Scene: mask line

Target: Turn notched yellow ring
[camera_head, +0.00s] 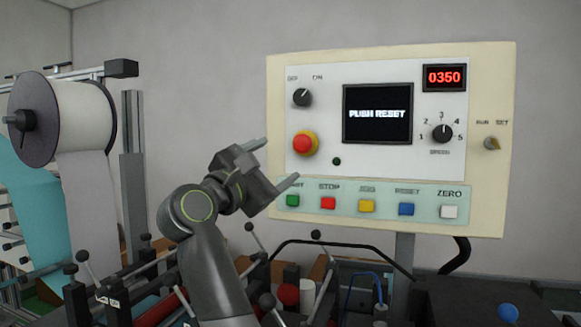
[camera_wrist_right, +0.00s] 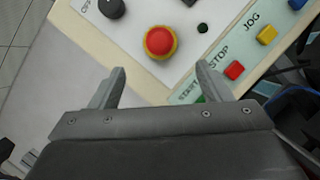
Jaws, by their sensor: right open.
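The yellow ring (camera_head: 316,147) sits around a red push button (camera_head: 302,143) on the white control panel, left of the dark screen. The ring also shows in the wrist view (camera_wrist_right: 170,56), beyond my fingers. Its notches are too small to make out. My right gripper (camera_head: 280,160) is open and empty, just left of and below the ring. In the wrist view its two fingertips (camera_wrist_right: 161,68) point at the panel, on either side of the ring's line, apart from it. My left gripper is not in view.
The panel (camera_head: 392,60) carries an off/on knob (camera_head: 302,97), a speed knob (camera_head: 442,133), a run/set switch (camera_head: 491,143) and a row of coloured buttons. The screen (camera_head: 377,114) reads PUSH RESET. A white roll (camera_head: 82,120) stands at left. Machine rods and levers crowd the bottom.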

